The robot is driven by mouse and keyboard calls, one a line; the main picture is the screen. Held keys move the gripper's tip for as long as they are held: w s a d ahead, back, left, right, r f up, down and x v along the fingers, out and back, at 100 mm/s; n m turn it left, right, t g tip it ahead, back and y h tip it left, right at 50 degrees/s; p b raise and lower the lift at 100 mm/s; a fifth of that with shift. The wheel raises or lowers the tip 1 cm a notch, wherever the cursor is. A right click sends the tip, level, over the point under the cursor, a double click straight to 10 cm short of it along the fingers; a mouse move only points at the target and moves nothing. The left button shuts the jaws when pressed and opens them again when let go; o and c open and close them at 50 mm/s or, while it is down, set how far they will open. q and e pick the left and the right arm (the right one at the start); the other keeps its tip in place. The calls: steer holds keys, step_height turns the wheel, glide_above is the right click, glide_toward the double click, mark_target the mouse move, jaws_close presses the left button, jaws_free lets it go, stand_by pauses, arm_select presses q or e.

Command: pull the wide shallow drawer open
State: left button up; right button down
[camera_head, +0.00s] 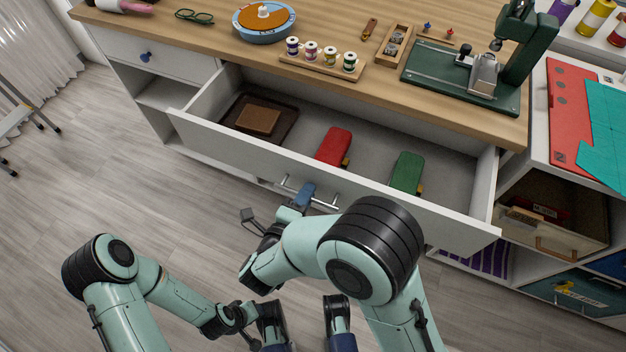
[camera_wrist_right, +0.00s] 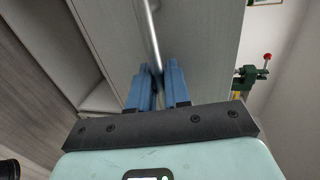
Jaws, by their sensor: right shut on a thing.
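The wide shallow drawer (camera_head: 330,183) sits under the wooden worktop and stands well open, its inside showing. A metal bar handle (camera_head: 320,200) runs along its white front. My right gripper (camera_head: 303,194) is shut on this handle. In the right wrist view, the blue fingers of my right gripper (camera_wrist_right: 162,88) are on either side of the handle bar (camera_wrist_right: 151,35). The drawer holds a brown tray (camera_head: 282,133), a red object (camera_head: 333,146) and a green object (camera_head: 406,172). My left gripper (camera_head: 272,322) is low in the head view, away from the drawer, and partly cut off; its jaw opening is unclear.
The worktop (camera_head: 385,90) carries a thread-spool rack (camera_head: 320,62), a blue round tin (camera_head: 264,22) and a green press (camera_head: 480,75). Open cubbies with bins (camera_head: 550,215) stand at the right. A stepladder (camera_head: 22,115) is at the far left.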

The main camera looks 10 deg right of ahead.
steer(key=shift+s+a, duration=0.3)
steer(key=shift+s, duration=0.05)
steer(key=c, duration=1.3)
jaws_free()
arm_select(q)
steer(key=shift+s+d+r+g+p, duration=0.25)
steer(key=shift+s+r+p, duration=0.15)
steer(key=shift+s, duration=0.2)
steer(key=shift+s+d+r+g+p, duration=0.15)
steer(key=shift+s+d+r+p, duration=0.15)
steer(key=shift+s+r, duration=0.25)
arm_select(e)
steer(key=v, duration=1.3)
steer(key=shift+s, duration=0.2)
steer(key=shift+a, duration=0.1)
